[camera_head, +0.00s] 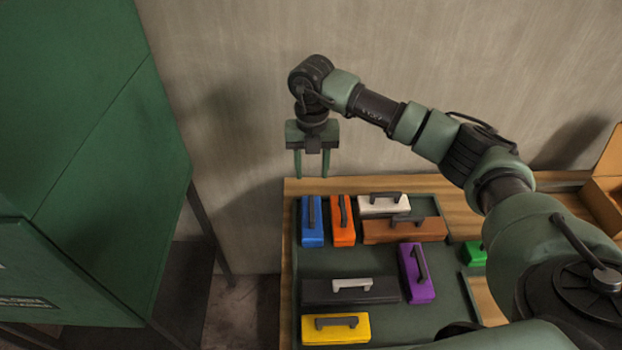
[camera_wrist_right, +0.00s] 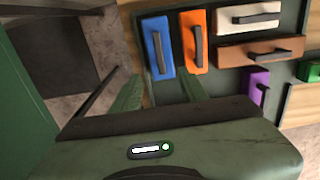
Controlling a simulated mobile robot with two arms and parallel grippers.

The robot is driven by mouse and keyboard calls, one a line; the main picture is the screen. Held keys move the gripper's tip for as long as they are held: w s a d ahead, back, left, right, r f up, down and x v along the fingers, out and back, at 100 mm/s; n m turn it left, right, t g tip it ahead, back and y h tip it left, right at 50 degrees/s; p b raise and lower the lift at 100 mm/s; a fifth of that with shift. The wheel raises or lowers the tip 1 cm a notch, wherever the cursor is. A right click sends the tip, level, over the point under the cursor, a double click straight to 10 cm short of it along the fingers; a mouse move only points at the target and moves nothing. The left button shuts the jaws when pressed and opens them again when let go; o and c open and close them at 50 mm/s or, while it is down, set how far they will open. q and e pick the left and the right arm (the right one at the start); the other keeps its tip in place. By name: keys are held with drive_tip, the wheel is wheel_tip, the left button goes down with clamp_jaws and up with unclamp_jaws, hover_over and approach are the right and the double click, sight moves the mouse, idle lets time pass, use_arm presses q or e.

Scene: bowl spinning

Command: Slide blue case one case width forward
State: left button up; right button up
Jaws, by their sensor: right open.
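The blue case (camera_head: 306,234) lies at the far left corner of the dark green tray (camera_head: 297,262), its dark handle on top. It also shows in the right wrist view (camera_wrist_right: 150,30), just beyond the fingertips. My right gripper (camera_head: 312,175) is open and empty above the tray's far edge, near the blue case and apart from it. Its two fingers also show in the right wrist view (camera_wrist_right: 160,85). The orange case (camera_head: 338,236) stands close to the right of the blue case. My left gripper is not in view.
The tray also holds a white case (camera_head: 372,211), a brown case (camera_head: 375,238), a black case (camera_head: 322,294), a purple case (camera_head: 410,284) and a yellow case (camera_head: 350,334). A green case (camera_head: 474,258) sits at the right. Bare tray floor lies between the blue and black cases. A green cabinet (camera_head: 110,130) stands left.

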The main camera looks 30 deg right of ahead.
drive_tip(key=b, duration=0.6)
hover_over(312, 208)
wheel_tip(312, 208, down, 6)
drive_tip(key=shift+w+f, duration=0.15)
drive_tip(key=shift+f, duration=0.05)
drive_tip(key=shift+f+b, duration=0.3)
drive_tip(key=shift+f, duration=0.2)
wheel_tip(312, 208, down, 6)
drive_tip(key=b, duration=0.4)
drive_tip(key=shift+f, duration=0.25)
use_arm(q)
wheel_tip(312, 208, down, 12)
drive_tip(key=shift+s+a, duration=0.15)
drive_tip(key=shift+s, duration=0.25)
use_arm(e)
clamp_jaws()
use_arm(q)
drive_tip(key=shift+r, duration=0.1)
